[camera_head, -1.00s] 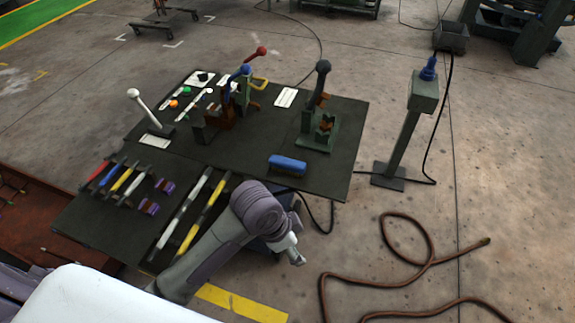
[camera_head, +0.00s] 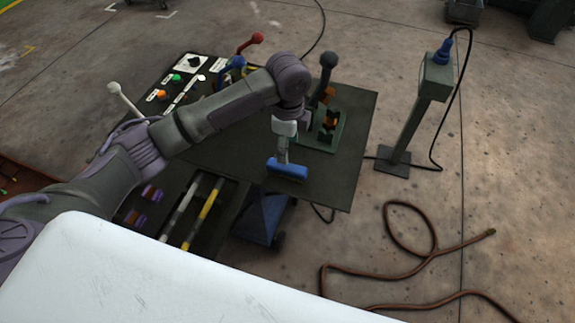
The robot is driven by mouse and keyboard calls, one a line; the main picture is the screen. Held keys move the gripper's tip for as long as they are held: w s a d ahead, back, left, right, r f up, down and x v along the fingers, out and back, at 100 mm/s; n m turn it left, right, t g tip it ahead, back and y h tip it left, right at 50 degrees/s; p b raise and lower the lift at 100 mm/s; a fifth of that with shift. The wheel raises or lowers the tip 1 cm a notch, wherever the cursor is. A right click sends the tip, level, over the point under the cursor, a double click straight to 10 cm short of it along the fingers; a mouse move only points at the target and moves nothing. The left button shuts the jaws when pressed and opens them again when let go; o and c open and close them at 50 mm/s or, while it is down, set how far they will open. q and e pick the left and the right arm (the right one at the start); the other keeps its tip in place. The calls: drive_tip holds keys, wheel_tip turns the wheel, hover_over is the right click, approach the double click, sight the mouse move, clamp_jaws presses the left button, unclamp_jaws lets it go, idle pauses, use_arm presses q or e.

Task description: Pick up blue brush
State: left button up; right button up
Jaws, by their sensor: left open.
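The blue brush (camera_head: 288,170) lies near the front right edge of the dark table. My left arm comes in from the left across the table. My left gripper (camera_head: 283,160) points down right at the brush, over its upper left part. Its jaws are open. The fingertips are small here, and I cannot tell whether they touch the brush. My right gripper is not in view.
The dark table (camera_head: 345,165) carries a green stand with a black-knobbed lever (camera_head: 327,62), just behind the brush. A red-knobbed lever (camera_head: 256,39) and a white-knobbed lever (camera_head: 114,88) stand further left. A green post (camera_head: 417,115) and a brown hose (camera_head: 400,268) are on the floor right.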

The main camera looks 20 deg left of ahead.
sight(287, 166)
use_arm(q)
drive_tip(key=f, duration=0.5)
drive_tip(key=shift+w+a, duration=0.2)
drive_tip(key=shift+w, duration=0.2)
drive_tip(key=shift+s+f+p, duration=0.1)
drive_tip(key=shift+f+p, duration=0.05)
drive_tip(key=shift+p, duration=0.2)
wheel_tip(287, 166, down, 4)
drive_tip(key=shift+s+f+p, duration=0.15)
drive_tip(key=shift+p, duration=0.4)
drive_tip(key=shift+f, duration=0.2)
drive_tip(key=shift+r, duration=0.1)
clamp_jaws()
